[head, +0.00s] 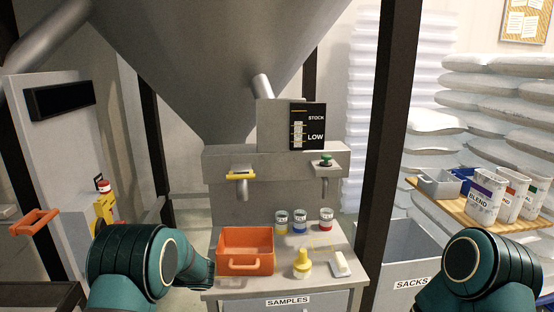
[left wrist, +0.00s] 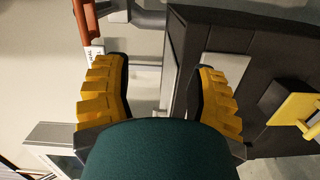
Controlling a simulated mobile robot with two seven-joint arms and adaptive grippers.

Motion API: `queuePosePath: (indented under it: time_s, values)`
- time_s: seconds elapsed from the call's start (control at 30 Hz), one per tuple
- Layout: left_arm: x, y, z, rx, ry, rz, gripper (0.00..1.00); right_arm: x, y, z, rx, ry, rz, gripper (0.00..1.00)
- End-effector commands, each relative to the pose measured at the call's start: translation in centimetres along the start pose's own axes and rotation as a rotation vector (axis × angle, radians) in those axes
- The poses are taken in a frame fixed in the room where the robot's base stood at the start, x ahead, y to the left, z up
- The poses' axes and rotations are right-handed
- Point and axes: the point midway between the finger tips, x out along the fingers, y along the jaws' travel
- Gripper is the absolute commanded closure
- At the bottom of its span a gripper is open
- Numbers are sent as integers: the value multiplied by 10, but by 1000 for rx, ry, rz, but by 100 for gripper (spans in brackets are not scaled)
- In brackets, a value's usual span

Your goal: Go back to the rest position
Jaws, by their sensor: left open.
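My left gripper (left wrist: 162,88) shows in the left wrist view as two ribbed yellow fingers standing wide apart with nothing between them. In the head view my left teal arm is at the lower left, its far end close to the left edge of the sample bench (head: 215,283); the fingers themselves cannot be made out there. My right teal arm is at the lower right, in front of the sacks bin, and its gripper is not seen.
On the bench are an orange bin (head: 246,263), a yellow-topped bottle (head: 302,265), a white block (head: 341,263) and sample jars (head: 299,222). A wooden shelf (head: 462,207) with bags is at right, above the sacks bin (head: 405,257). A cabinet with an orange handle (head: 34,222) stands left.

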Motion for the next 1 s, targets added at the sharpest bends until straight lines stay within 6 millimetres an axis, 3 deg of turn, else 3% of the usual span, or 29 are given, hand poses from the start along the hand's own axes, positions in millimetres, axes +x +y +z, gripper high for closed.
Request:
queuePosePath:
  time_s: [0.1, 0.23, 0.37, 0.43, 0.57, 0.7, 0.9, 1.0]
  values:
    - [0, -35, 13, 191, -195, -29, 43, 0, 0, -1, 0, 2, 0, 53]
    - [-15, -81, 25, 436, -454, -62, 43, 0, 0, -1, 0, 3, 0, 53]
    - [-53, -142, 24, 733, -787, -96, 43, 0, 0, -1, 0, 2, 0, 53]
    - [-84, -176, 11, 904, -996, -109, 43, 0, 0, -1, 0, 2, 0, 53]
    - [-145, -228, -30, 1180, -1374, -105, 43, 0, 0, -1, 0, 2, 0, 53]
    - [-205, -263, -95, 1415, -1764, -62, 43, 0, 0, -1, 0, 2, 0, 53]
    - [-258, -278, -182, 1609, -2194, 47, 43, 0, 0, -1, 0, 2, 0, 53]
    - [-270, -279, -208, 1651, -2315, 91, 43, 0, 0, -1, 0, 2, 0, 53]
